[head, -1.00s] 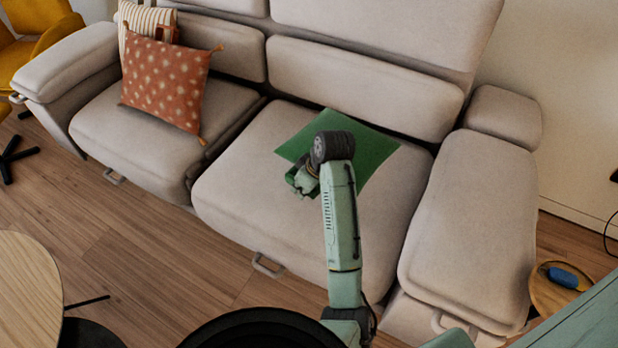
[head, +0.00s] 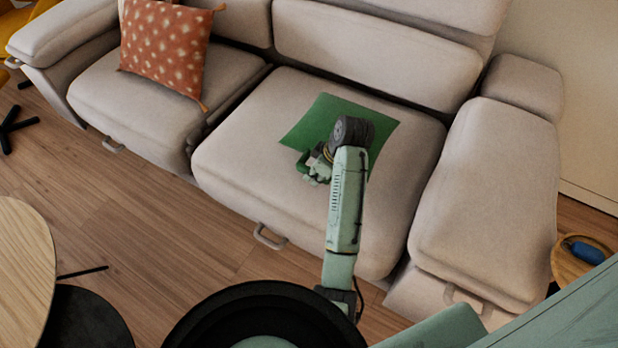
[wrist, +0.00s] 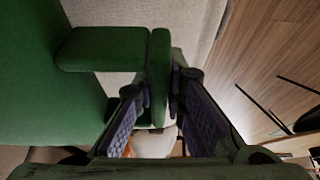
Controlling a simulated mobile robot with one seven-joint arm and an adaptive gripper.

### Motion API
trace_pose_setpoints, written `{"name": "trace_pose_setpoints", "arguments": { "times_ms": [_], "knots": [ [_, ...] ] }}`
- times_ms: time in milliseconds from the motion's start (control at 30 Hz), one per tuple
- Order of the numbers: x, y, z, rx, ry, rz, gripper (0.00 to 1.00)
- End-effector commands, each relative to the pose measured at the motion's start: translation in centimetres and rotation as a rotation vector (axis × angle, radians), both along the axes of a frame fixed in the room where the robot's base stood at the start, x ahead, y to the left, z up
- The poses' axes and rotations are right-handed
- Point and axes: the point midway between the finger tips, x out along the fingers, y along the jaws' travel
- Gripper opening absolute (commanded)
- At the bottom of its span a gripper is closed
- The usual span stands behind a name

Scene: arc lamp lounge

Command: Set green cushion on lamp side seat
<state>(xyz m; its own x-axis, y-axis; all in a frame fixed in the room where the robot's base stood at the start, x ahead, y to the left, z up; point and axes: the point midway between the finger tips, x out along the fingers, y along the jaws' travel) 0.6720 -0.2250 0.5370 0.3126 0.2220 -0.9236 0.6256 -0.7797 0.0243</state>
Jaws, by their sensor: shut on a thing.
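The green cushion (head: 323,112) is over the right-hand sofa seat (head: 250,150) in the head view, in front of the backrest. My arm hides its middle and lower right part. My gripper (head: 316,165) is at the cushion's near side. In the wrist view the cushion (wrist: 30,80) fills the left, and a green handle-like loop (wrist: 105,48) stands out from it. My gripper (wrist: 160,90) is shut on the upright bar of that loop. I cannot tell whether the cushion touches the seat. No lamp shows in these views.
An orange dotted cushion (head: 165,48) leans on the left-hand seat (head: 150,110). A wide armrest (head: 490,190) bounds the right side. A small round table with a blue object (head: 584,252) is at far right. A wooden tabletop (head: 20,270) is at lower left.

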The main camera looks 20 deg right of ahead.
Motion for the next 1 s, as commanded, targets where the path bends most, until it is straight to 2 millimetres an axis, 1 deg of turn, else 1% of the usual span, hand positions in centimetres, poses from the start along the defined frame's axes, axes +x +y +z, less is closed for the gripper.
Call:
{"name": "trace_pose_setpoints", "arguments": {
  "times_ms": [33,100,233,333,500,567,800,967,1000],
  "knots": [
    [1.1,0.1,0.5,-0.003,-0.001,0.000,0.00],
    [2.1,0.4,0.3,-0.002,-0.002,0.001,0.00],
    [3.0,0.6,0.1,-0.001,-0.002,-0.002,0.00],
    [3.0,0.7,-0.5,0.000,-0.002,-0.003,0.00],
    [2.9,0.6,-2.8,0.000,0.000,-0.004,0.00],
    [3.0,0.7,-3.4,-0.001,-0.001,-0.003,0.00],
    [3.0,0.6,-3.5,-0.002,-0.003,-0.002,0.00],
    [3.0,0.7,-4.0,-0.001,-0.002,-0.002,0.00],
    [3.0,0.7,-4.0,0.000,-0.002,-0.002,0.14]
  ]
}}
